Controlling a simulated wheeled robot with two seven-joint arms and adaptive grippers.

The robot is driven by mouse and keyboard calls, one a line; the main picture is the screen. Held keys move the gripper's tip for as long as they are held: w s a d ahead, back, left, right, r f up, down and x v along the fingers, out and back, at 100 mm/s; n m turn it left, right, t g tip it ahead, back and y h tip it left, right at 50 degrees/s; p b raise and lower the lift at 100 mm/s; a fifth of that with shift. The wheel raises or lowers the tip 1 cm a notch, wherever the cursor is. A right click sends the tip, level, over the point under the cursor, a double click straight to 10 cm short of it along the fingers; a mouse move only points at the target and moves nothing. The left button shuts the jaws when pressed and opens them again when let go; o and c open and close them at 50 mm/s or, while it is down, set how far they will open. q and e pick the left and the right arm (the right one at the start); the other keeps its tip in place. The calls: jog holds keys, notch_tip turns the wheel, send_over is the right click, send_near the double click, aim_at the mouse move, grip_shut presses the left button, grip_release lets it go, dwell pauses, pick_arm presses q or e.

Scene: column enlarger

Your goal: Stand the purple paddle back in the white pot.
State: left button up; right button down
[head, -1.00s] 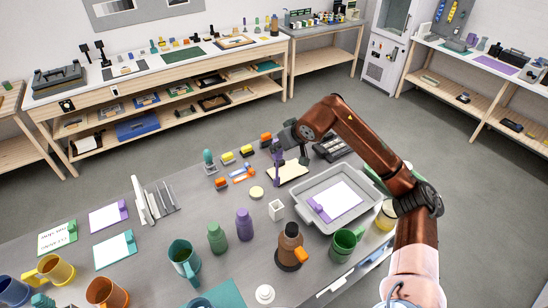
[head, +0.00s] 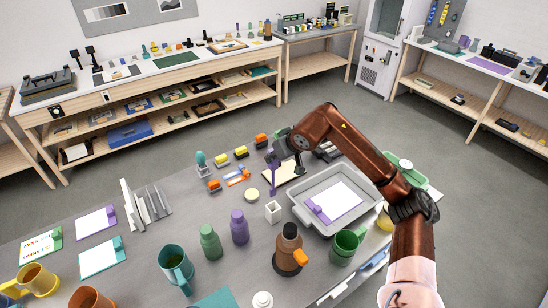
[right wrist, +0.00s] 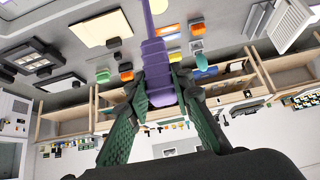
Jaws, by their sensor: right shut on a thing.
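My right gripper (head: 274,158) is shut on the purple paddle (head: 272,180) and holds it roughly upright over the table. In the right wrist view the purple paddle (right wrist: 155,55) sits between the two green fingers of the gripper (right wrist: 162,88), its thin shaft pointing away from the gripper. The white pot (head: 273,212) is a small square open-topped pot standing on the grey table. The paddle's lower end shows just behind and above the pot's opening in the head view, apart from it. My left gripper is in neither view.
A grey tray (head: 298,205) with a white sheet and a purple clip stands right of the pot. A purple bottle (head: 239,227), a green bottle (head: 210,242) and a brown bottle (head: 289,248) stand in front. A yellow disc (head: 251,195) lies left of the pot.

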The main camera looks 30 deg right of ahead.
aim_at(275, 170)
jog(key=shift+f+b, duration=2.2)
jog(key=shift+f, duration=0.65)
jog(key=shift+f+b, duration=0.25)
jog(key=shift+b, duration=0.05)
jog(key=shift+f+b, duration=0.4)
jog(key=shift+b, duration=0.3)
